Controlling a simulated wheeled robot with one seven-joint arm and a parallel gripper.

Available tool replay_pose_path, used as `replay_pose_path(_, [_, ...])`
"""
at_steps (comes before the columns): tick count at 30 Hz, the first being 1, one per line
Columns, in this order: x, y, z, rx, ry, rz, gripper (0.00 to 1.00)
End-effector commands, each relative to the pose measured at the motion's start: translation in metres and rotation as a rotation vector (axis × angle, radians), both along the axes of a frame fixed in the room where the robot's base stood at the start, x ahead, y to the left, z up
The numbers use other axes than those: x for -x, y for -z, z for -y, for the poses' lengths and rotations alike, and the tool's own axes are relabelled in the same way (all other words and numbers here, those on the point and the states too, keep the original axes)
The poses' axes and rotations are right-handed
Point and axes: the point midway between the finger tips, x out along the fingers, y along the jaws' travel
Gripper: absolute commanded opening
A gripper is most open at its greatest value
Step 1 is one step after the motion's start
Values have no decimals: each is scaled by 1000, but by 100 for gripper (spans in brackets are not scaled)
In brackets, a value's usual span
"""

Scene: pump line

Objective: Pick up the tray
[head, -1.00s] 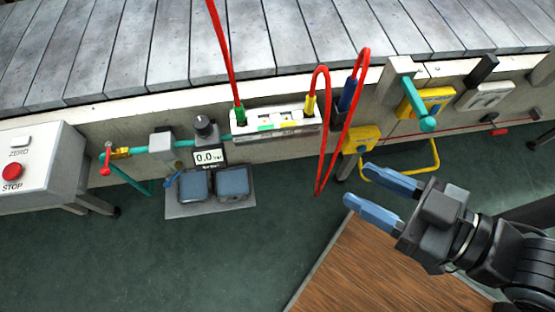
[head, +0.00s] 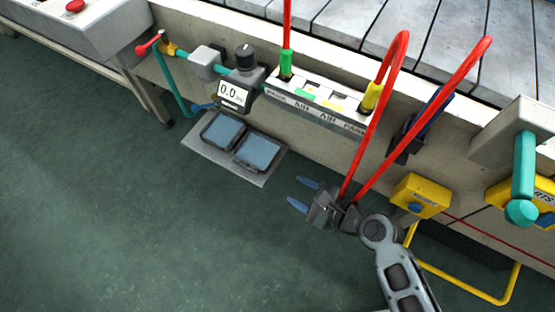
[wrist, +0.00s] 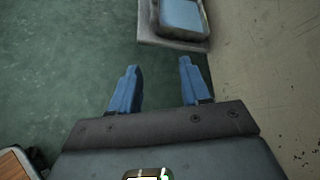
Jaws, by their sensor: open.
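No thing in view is plainly marked as a tray. A flat grey plate (head: 240,172) low beside the conveyor bears two dark-framed pieces with blue-grey tops, a left one (head: 222,131) and a right one (head: 257,153). They could be shallow trays or pedals; I cannot tell. My gripper (head: 297,190) is open and empty, to the right of the plate and apart from it, with its blue fingers pointing left toward it. In the wrist view, the plate (wrist: 172,42) and one blue-topped piece (wrist: 183,15) show beyond the fingertips.
A gauge (head: 236,93) stands above the plate. A yellow box (head: 420,195) and yellow rail (head: 470,290) are at right. Green floor (head: 120,220) lies clear at left.

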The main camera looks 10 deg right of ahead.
Motion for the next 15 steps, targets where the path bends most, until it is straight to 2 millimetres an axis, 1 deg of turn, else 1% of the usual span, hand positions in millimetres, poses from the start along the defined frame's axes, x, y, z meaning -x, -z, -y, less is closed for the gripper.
replay_pose_path(1, [-19,8,-14,-93,4,-45,47])
replay_pose_path(3, [-36,8,-29,-204,9,-112,47])
replay_pose_path(6, [-53,5,-45,-318,9,-186,47])
replay_pose_path(10, [-63,2,-57,-392,8,-237,47])
replay_pose_path(15, [-73,7,-70,-408,7,-248,47])
